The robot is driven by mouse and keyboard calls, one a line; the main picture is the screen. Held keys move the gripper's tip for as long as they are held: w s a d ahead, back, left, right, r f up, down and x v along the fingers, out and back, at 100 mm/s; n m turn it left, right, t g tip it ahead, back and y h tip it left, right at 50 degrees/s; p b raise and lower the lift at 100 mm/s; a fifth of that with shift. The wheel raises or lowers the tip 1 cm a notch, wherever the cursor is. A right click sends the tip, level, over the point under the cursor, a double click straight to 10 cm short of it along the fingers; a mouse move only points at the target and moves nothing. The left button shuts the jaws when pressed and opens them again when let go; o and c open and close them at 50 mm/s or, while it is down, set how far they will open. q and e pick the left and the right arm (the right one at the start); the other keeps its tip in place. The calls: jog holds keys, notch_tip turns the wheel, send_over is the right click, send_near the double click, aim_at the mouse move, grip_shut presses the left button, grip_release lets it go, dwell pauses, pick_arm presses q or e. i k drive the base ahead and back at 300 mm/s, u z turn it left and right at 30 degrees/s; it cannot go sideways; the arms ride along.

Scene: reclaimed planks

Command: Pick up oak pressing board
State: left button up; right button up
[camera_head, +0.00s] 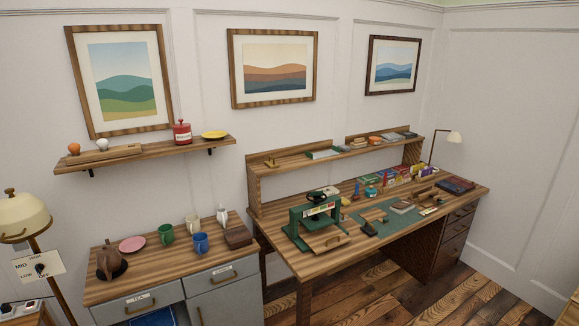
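A flat wooden board with a dark handle (327,241) lies on the desk at the front of the green press; it may be the oak pressing board. From this distance I cannot tell for sure which is the oak pressing board. Neither of my grippers is in view.
The wooden desk (289,257) carries a green press (296,227), a raised shelf (290,167), books and a lamp (454,137). A floor lamp (24,217) stands far left. Plank floor shows in front.

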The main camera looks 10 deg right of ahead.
aim_at(370, 215)
jog(key=z, duration=0.8)
jog(key=i, duration=1.65)
jog(key=z, duration=0.75)
